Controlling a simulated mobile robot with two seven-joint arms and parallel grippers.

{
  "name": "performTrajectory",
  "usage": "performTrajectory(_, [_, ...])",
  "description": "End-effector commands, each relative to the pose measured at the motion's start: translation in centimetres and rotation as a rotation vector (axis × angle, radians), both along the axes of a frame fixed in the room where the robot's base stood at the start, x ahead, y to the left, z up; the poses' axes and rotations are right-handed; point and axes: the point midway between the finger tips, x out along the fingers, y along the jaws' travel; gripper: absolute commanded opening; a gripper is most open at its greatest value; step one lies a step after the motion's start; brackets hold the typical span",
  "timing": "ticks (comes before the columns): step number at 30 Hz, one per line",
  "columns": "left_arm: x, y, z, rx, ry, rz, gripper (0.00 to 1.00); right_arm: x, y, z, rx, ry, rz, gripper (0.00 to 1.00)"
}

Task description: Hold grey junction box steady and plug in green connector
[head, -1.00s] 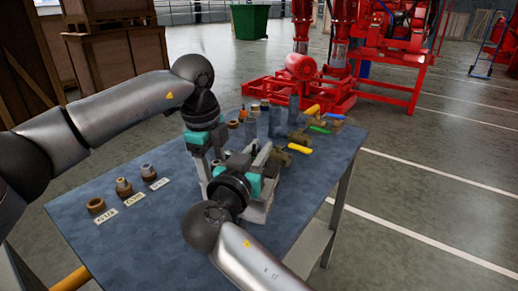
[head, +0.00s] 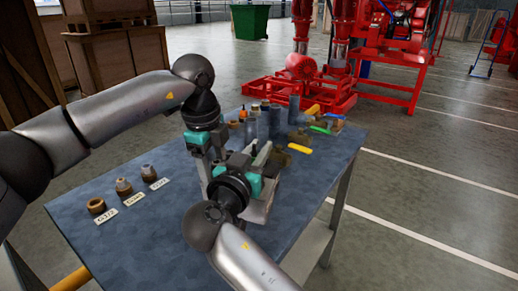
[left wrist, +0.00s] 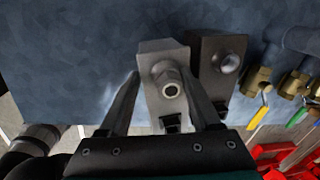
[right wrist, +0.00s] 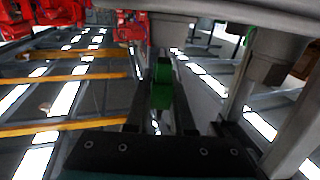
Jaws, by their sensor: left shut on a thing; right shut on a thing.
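The grey junction box (left wrist: 150,65) stands between my left gripper's fingers in the left wrist view, with a round metal fitting on its near face. My left gripper (left wrist: 165,100) is shut on it; in the head view this gripper (head: 212,170) reaches down at the table's middle. My right gripper (right wrist: 162,110) is shut on the green connector (right wrist: 162,85), which shows upright between its fingers in the right wrist view. In the head view the right gripper (head: 258,165) is close beside the left one and hides much of the box. I cannot tell whether connector and box touch.
A second grey block (left wrist: 218,60) with a round knob stands right beside the box. Brass valves with yellow, green and orange handles (head: 298,149) and grey cylinders (head: 275,120) stand behind on the blue table (head: 130,245). Labelled brass fittings (head: 124,187) stand at left.

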Motion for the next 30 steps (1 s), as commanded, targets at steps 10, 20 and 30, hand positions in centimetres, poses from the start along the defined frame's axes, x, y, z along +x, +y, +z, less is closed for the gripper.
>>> performTrajectory(10, [-0.2,0.1,-0.6,0.005,0.011,0.0,0.0,0.0,0.0,-0.3,0.0,0.0,0.0,0.0])
performTrajectory(20, [-0.2,0.1,-0.6,0.005,0.011,0.0,0.0,0.0,0.0,-1.1,0.0,-0.001,-0.002,0.0])
performTrajectory(30, [-0.2,0.1,-0.6,0.005,0.011,0.0,0.0,0.0,0.0,-1.9,-0.001,0.0,-0.001,0.0])
